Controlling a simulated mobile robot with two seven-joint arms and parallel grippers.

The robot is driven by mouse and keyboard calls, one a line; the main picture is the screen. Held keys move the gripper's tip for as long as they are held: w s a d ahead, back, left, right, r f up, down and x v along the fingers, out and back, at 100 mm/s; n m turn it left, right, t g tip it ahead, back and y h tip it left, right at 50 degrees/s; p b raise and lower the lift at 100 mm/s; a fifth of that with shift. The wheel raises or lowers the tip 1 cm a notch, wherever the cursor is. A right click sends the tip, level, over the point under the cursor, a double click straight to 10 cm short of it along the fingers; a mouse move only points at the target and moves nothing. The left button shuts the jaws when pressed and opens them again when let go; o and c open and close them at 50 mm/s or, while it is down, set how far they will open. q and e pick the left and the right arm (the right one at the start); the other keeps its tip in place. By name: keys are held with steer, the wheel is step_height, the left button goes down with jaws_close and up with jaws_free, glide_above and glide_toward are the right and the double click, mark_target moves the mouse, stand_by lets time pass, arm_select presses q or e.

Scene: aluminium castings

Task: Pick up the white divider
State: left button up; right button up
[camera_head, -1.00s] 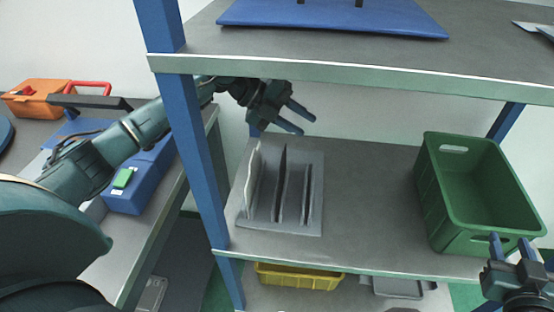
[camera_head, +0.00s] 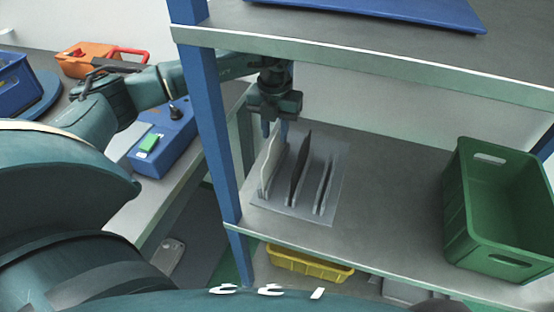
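The white divider (camera_head: 271,163) stands upright at the left of a grey slotted rack (camera_head: 309,211) on the middle shelf. Two darker dividers stand in the rack to its right, a black one (camera_head: 301,168) and a grey one (camera_head: 324,186). My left gripper (camera_head: 273,128) reaches in past the blue post and points down above the far end of the white divider. Its fingers look apart, with nothing seen between them. I cannot tell whether a finger touches the divider. My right gripper is out of view.
A green crate (camera_head: 500,255) stands on the shelf at the right, with bare shelf (camera_head: 395,190) between it and the rack. The upper shelf (camera_head: 400,62) overhangs my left gripper. A blue post (camera_head: 215,130) stands left of the rack. A yellow bin (camera_head: 308,265) is below.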

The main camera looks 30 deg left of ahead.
mark_target(274, 144)
arm_select(q)
step_height(274, 144, down, 8)
steer(key=shift+s+a+r+p, duration=0.1)
steer(key=shift+r+p, duration=0.15)
steer(key=shift+p, duration=0.25)
jaws_close()
